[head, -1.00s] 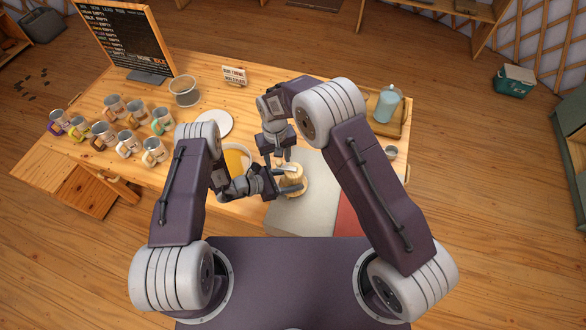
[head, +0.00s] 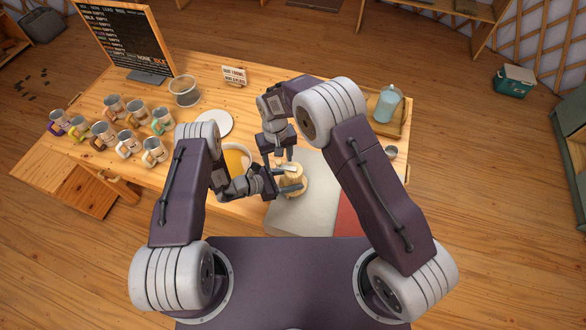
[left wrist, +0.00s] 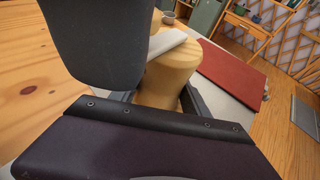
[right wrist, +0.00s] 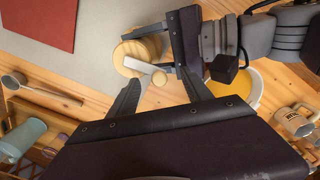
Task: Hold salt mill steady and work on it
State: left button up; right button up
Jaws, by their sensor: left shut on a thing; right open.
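The salt mill (head: 299,183) is a pale wooden, waisted body with a light flat crank on top. It stands at the left edge of the grey mat (head: 309,213). My left gripper (head: 286,190) is shut around its body from the left. In the left wrist view the mill (left wrist: 172,75) and its crank (left wrist: 164,43) show partly behind my gripper. My right gripper (head: 284,160) is above the mill, pointing down. In the right wrist view its fingers are apart, with the crank (right wrist: 143,67) just beyond their tips; I cannot tell whether they touch it.
A yellow-filled bowl (head: 237,160) and white plate (head: 215,124) are left of the mill. Several mugs (head: 129,143) fill the table's left. A blue bottle (head: 387,103) is back right. A red mat (head: 346,217) lies right.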

jog(key=shift+r, duration=3.4)
pick_arm(q)
jog(key=o, duration=1.9)
jog(key=shift+s+a+r, duration=0.1)
jog(key=shift+a+r, duration=0.05)
jog(key=shift+r, duration=0.05)
pick_arm(e)
jog(key=shift+r, duration=0.15)
pick_arm(q)
jog(key=shift+r+p+v, duration=0.15)
jog(key=shift+p+v, duration=0.55)
jog(key=shift+v, duration=0.55)
jog(key=shift+r+p+v, duration=0.15)
jog(key=shift+p+v, duration=0.55)
jog(key=shift+v, duration=0.55)
pick_arm(e)
notch_tip(320, 180, up, 2)
jog(key=shift+r, duration=0.2)
